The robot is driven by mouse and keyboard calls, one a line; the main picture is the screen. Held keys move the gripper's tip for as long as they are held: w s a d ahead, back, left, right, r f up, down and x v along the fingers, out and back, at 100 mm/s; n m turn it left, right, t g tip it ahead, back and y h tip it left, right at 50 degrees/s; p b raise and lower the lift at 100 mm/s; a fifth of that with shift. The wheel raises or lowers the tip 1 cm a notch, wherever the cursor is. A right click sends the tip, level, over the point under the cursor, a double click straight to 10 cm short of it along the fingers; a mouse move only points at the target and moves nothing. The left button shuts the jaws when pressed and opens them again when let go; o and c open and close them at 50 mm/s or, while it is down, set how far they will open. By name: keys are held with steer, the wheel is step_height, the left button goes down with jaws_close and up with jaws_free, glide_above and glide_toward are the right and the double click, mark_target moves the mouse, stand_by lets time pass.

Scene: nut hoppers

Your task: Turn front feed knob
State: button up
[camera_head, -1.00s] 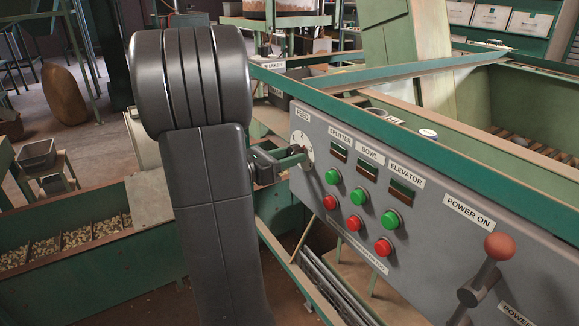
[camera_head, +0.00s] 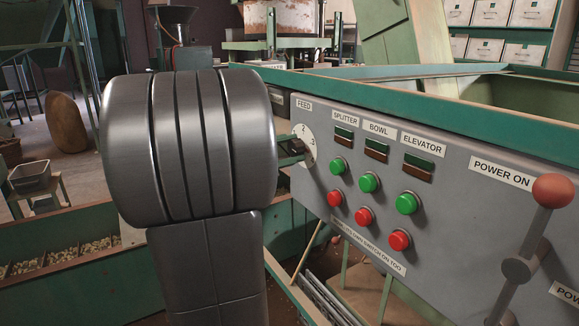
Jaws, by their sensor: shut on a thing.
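The feed knob's white dial (camera_head: 309,139) sits at the upper left of the grey control panel, under the FEED label (camera_head: 304,105). My gripper (camera_head: 297,147) is at the dial, coming in from the left, and is shut on the knob at its middle. A few figures show on the dial's upper and right parts. The knob's exact angle is hard to make out.
Right of the dial are green buttons (camera_head: 368,182) and red buttons (camera_head: 364,216). A red-balled power lever (camera_head: 552,191) sticks out at the right. A green rail (camera_head: 400,112) runs above the panel. A nut trough (camera_head: 60,255) lies at lower left.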

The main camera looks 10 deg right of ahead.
steer(key=m+b, duration=0.3)
steer(key=b, duration=0.1)
steer(key=shift+f+m, duration=0.2)
steer(key=shift+m, duration=0.2)
steer(key=shift+r+m+b, duration=0.1)
steer(key=shift+m+b, duration=0.4)
steer(key=shift+b, duration=0.1)
steer(key=shift+r, duration=0.1)
steer(key=o, duration=1)
steer(key=p+v, duration=0.2)
steer(key=v, duration=1.2)
steer(key=shift+p, duration=0.35)
steer(key=shift+w+d, duration=0.1)
